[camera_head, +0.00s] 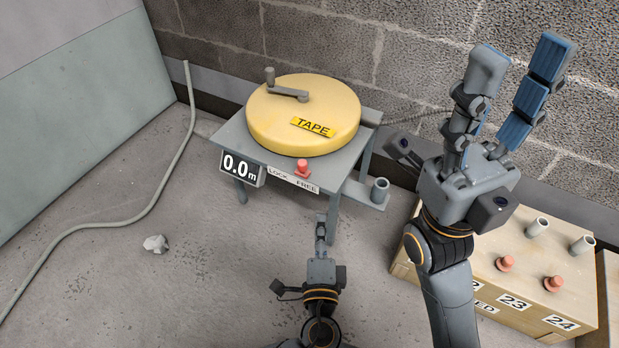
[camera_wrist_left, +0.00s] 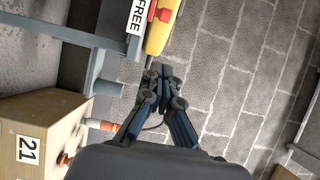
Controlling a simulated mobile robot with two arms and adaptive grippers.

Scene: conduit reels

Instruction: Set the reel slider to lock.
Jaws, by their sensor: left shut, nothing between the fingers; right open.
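The reel is a yellow drum (camera_head: 300,115) marked TAPE, with a grey crank on top, on a grey stand (camera_head: 235,135). The slider is a red knob (camera_head: 302,168) behind the LOCK/FREE label (camera_head: 292,179), at the FREE end. In the left wrist view the red knob (camera_wrist_left: 165,14) shows beside the word FREE (camera_wrist_left: 136,18). My left gripper (camera_head: 320,220) is shut and empty, in front of the stand and apart from the knob. Its closed fingertips also show in the left wrist view (camera_wrist_left: 164,72). My right gripper (camera_head: 521,62) is open and empty, raised at the right.
A display (camera_head: 242,169) on the stand's front reads 0.0 m. A grey tube (camera_head: 379,190) stands on a side bracket at the stand's right. A numbered wooden box (camera_head: 510,265) with red plugs and grey stubs sits at the right.

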